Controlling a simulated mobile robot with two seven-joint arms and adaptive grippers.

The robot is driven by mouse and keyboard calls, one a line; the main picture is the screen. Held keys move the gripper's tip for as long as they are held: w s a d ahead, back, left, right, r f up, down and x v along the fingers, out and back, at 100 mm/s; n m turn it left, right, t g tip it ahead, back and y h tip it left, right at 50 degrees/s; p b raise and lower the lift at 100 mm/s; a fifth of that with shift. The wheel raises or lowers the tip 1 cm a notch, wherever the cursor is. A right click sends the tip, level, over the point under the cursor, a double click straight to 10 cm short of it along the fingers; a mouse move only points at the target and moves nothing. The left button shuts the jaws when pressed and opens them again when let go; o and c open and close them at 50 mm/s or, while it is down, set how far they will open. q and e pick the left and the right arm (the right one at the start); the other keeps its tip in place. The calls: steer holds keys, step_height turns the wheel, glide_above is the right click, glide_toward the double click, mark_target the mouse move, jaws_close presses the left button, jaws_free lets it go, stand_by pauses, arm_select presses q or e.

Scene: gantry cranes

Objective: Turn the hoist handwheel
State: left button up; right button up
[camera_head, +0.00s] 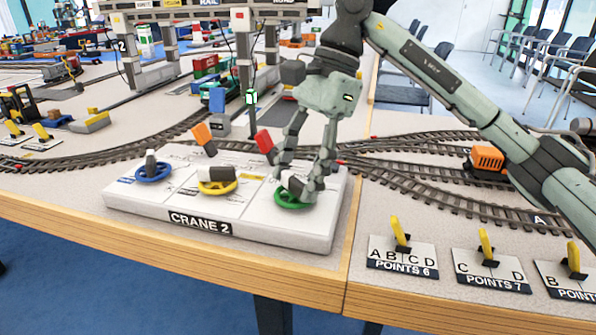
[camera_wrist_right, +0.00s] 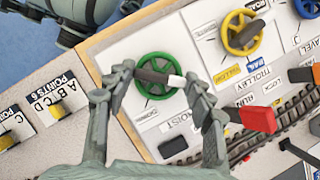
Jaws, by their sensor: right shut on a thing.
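The hoist handwheel (camera_head: 291,206) is green and lies at the right end of the white CRANE 2 panel (camera_head: 270,238). In the right wrist view the green wheel (camera_wrist_right: 152,56) sits beside a HOIST label (camera_wrist_right: 180,122). My right gripper (camera_head: 298,188) reaches down over the wheel. In the right wrist view its fingers (camera_wrist_right: 163,79) are shut on the dark, white-tipped handle of the wheel, one finger at each end. The fingers hide part of the wheel in the head view. My left gripper is not in view.
A red lever (camera_head: 265,141) stands close behind my right gripper, with an orange lever (camera_head: 203,133) farther left. A yellow wheel (camera_head: 217,188) and a blue wheel (camera_head: 153,173) share the panel. Points levers (camera_head: 400,232) line the front right edge. Tracks run behind.

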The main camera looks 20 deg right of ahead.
steer(key=o, duration=1.2)
steer(key=shift+c, duration=0.2)
steer(key=v, duration=1.2)
steer(key=shift+a+r, duration=0.1)
